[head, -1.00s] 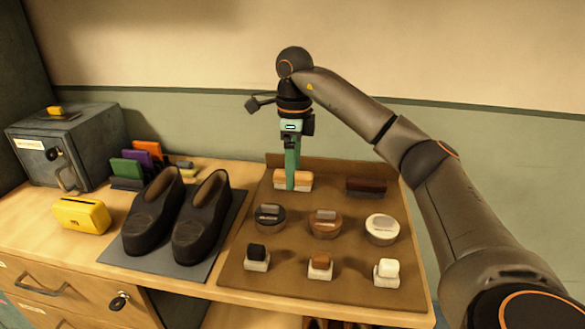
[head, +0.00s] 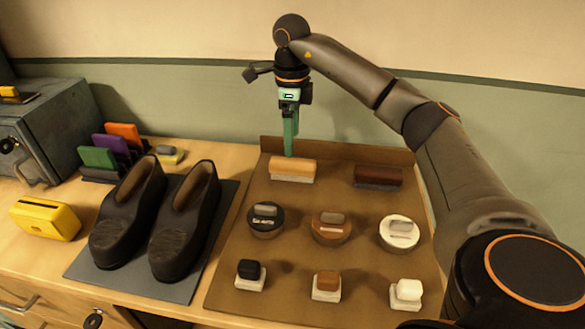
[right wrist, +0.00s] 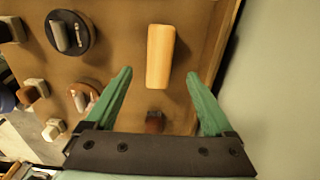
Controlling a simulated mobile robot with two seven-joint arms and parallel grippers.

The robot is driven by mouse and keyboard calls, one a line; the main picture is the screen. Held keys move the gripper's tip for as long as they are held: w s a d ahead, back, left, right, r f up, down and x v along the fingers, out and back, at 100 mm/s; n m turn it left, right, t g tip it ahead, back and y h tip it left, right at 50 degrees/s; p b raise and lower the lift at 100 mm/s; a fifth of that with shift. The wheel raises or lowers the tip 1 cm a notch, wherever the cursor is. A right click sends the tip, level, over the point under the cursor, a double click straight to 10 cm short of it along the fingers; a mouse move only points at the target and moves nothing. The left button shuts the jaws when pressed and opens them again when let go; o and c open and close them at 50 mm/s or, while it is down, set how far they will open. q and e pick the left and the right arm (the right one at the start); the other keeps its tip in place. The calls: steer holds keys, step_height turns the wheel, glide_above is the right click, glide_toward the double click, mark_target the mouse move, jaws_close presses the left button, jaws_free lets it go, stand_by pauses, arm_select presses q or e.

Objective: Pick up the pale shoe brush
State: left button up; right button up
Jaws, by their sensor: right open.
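The pale shoe brush (head: 293,167), with a light orange-tan wooden back over pale bristles, lies at the back left of the brown tray (head: 226,262). My right gripper (head: 289,153) points down at the brush's back edge and is open and empty. In the right wrist view, the brush (right wrist: 160,57) lies lengthwise beyond the two green fingertips (right wrist: 159,73), in line with the gap between them. The fingers appear apart from it. My left gripper is not in view.
A dark brown brush (head: 378,176) lies to the right on the tray. Tins, including a black one (head: 265,219), and small daubers, including a white-topped one (head: 406,292), stand in front. Black shoes (head: 180,225) stand to the left. A raised tray edge (head: 345,150) runs behind the brushes.

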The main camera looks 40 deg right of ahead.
mark_target(294, 162)
steer(key=f, duration=0.8)
steer(key=shift+s+d+f, duration=0.1)
steer(key=shift+s+f, duration=0.1)
steer(key=shift+f, duration=0.15)
steer(key=shift+r, duration=0.1)
jaws_close()
